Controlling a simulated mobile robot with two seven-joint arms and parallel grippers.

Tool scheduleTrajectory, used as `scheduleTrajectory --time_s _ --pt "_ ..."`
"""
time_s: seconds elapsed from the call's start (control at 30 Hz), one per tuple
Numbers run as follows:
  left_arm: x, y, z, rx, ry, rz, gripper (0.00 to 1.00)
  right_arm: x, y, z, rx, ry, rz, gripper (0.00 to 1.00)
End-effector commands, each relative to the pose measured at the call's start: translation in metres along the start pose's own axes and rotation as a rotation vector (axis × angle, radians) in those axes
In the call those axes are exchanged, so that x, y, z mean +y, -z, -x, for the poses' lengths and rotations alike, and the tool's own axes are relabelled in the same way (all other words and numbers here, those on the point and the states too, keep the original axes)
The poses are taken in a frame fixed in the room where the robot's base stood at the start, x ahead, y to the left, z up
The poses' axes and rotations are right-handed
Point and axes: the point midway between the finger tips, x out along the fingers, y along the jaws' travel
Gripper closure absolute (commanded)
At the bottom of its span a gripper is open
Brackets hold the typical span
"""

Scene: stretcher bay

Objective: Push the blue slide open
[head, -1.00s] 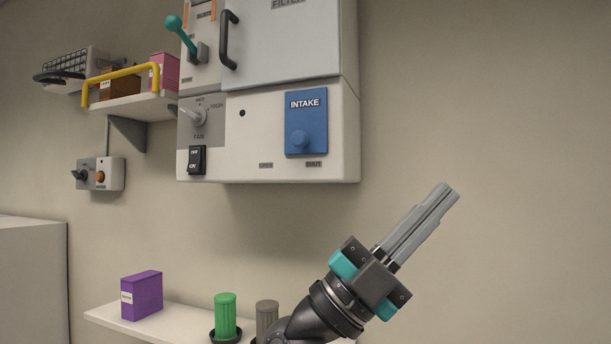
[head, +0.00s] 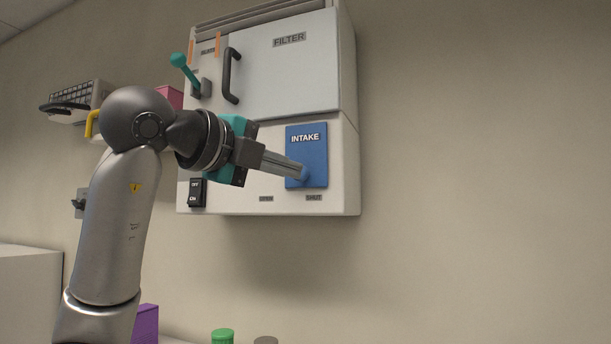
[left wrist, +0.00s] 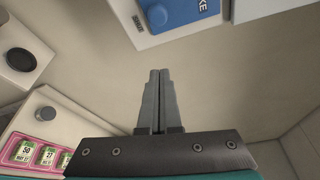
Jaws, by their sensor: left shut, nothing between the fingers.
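The blue slide marked INTAKE (head: 307,145) is on the lower front of the white wall cabinet, above the SHUT label at the right. Its round blue knob (head: 305,175) is near its lower edge. My left gripper (head: 301,172) is shut and empty, its fingers pointing right. In the head view its tips overlap the left of the knob. My right gripper is out of view.
The OPEN label (head: 266,199) is left of the SHUT label (head: 314,198). A black door handle (head: 231,75), a teal lever (head: 186,70) and an OFF/ON switch (head: 196,192) are on the cabinet. The wall to its right is bare.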

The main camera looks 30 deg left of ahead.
Motion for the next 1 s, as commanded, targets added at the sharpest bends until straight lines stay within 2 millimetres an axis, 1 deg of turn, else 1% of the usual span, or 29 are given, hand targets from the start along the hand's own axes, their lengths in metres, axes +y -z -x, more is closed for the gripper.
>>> scheduleTrajectory --time_s 0.27,0.37,0.47,0.57,0.8,0.87,0.9,0.93,1.0 --pt "0.000 0.001 -0.001 0.002 -0.001 -0.001 1.00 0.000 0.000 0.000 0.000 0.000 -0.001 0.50" --pt "0.000 0.001 -0.006 0.004 -0.002 -0.002 1.00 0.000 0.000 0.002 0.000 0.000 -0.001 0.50" --pt "0.000 0.002 -0.017 0.006 -0.004 -0.002 1.00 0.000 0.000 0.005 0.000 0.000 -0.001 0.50" --pt "0.000 0.002 -0.035 0.008 -0.006 0.000 1.00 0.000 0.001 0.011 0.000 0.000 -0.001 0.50" --pt "-0.002 0.002 -0.087 0.007 -0.004 -0.001 1.00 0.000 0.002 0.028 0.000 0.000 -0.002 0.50" --pt "-0.002 0.002 -0.100 0.007 -0.004 -0.001 1.00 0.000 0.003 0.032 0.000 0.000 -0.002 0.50" --pt "-0.002 -0.001 -0.103 0.004 -0.003 -0.001 1.00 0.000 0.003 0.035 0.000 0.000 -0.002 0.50" --pt "-0.002 -0.010 -0.099 -0.002 -0.001 0.000 1.00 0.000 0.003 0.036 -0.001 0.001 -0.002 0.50" --pt "-0.002 -0.019 -0.094 -0.001 -0.001 -0.001 1.00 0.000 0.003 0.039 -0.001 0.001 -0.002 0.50"
